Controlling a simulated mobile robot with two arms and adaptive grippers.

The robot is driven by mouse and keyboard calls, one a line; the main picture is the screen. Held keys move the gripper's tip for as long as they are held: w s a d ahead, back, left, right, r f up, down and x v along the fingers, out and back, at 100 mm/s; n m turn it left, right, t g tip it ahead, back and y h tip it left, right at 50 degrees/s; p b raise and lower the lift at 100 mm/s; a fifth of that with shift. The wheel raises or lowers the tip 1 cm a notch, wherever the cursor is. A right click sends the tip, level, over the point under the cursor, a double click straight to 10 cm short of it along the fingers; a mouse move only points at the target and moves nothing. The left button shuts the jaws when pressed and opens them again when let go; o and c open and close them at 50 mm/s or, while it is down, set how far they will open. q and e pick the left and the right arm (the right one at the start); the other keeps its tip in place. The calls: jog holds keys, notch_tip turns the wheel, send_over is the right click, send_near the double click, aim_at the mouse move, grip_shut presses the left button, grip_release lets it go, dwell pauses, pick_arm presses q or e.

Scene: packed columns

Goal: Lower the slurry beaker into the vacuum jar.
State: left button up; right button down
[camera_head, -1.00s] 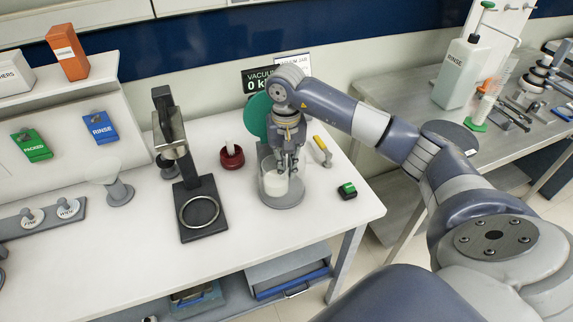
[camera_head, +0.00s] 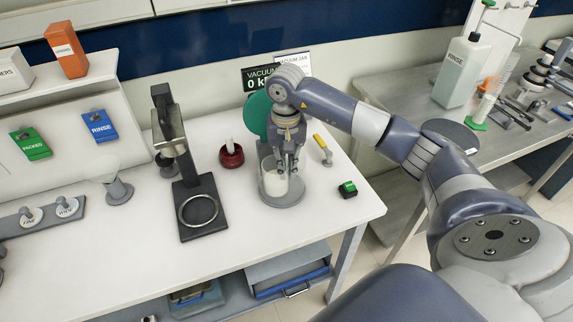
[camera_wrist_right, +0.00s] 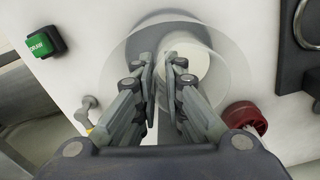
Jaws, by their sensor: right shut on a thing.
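The vacuum jar (camera_head: 267,192) is a clear cylinder on a grey base (camera_head: 283,201) on the white table, with a green round lid (camera_head: 257,113) standing open behind it. The slurry beaker (camera_head: 277,183) shows white contents and is inside the jar, low down. My right gripper (camera_head: 288,166) points down into the jar's mouth and is shut on the beaker's rim. In the right wrist view, the two fingers (camera_wrist_right: 166,75) pinch the near wall of the beaker (camera_wrist_right: 188,55), with the jar's clear wall (camera_wrist_right: 225,62) around it. My left gripper is not in view.
A yellow-handled valve (camera_head: 322,146) and a green button box (camera_head: 347,189) stand right of the jar. A dark red pot (camera_head: 231,156) and a black stand with a ring (camera_head: 199,212) are on its left. The table front is clear.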

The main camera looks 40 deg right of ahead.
jog(key=shift+f, duration=0.25)
jog(key=c, duration=1.6)
grip_release()
